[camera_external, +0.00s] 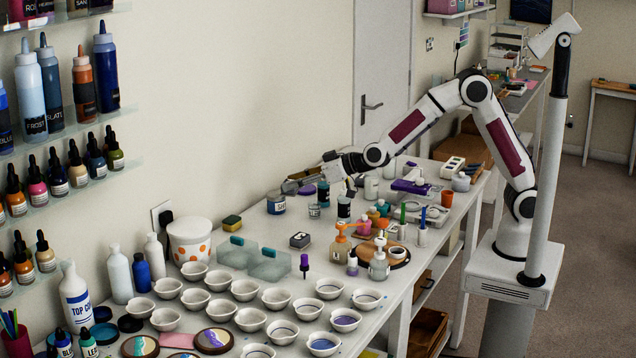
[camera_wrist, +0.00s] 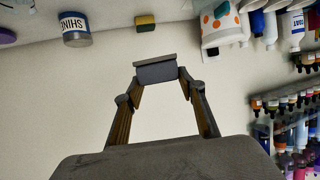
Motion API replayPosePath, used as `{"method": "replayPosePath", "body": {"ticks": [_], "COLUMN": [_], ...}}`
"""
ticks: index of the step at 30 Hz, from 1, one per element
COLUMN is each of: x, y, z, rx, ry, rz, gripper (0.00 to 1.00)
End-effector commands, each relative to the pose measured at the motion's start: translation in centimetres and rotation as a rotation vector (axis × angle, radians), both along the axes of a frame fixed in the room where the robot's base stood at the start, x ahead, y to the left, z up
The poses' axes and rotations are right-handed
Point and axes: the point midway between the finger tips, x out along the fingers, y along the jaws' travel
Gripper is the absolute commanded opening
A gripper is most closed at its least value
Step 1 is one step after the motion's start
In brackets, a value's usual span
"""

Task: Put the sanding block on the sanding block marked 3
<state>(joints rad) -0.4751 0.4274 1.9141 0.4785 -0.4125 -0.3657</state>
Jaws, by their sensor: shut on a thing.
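My gripper (camera_external: 294,185) is raised above the back part of the workbench, its fingers toward the left. In the wrist view my gripper (camera_wrist: 160,80) is shut on a flat dark grey sanding block (camera_wrist: 155,73), held across the fingertips with nothing touching its far side. A small dark block with a pale mark on its side (camera_external: 300,239) lies on the bench below and nearer the camera; it looks like the sanding block marked 3, but the mark is too small to read. It is not seen in the wrist view.
A blue-labelled jar (camera_external: 276,204), a yellow and green sponge (camera_external: 232,222), clear boxes with teal tops (camera_external: 268,265) and an orange-pump bottle (camera_external: 339,248) surround the marked block. A spotted pot (camera_external: 190,242) and several white cups (camera_external: 276,298) fill the left and front.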

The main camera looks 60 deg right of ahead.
Motion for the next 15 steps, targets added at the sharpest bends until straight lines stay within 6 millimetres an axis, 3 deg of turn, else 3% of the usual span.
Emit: {"method": "replayPosePath", "body": {"ticks": [15], "x": [-4.3], "y": [1.7], "z": [-2.1], "rx": [0.0], "ry": [0.001], "rz": [0.124], "gripper": [0.18]}}
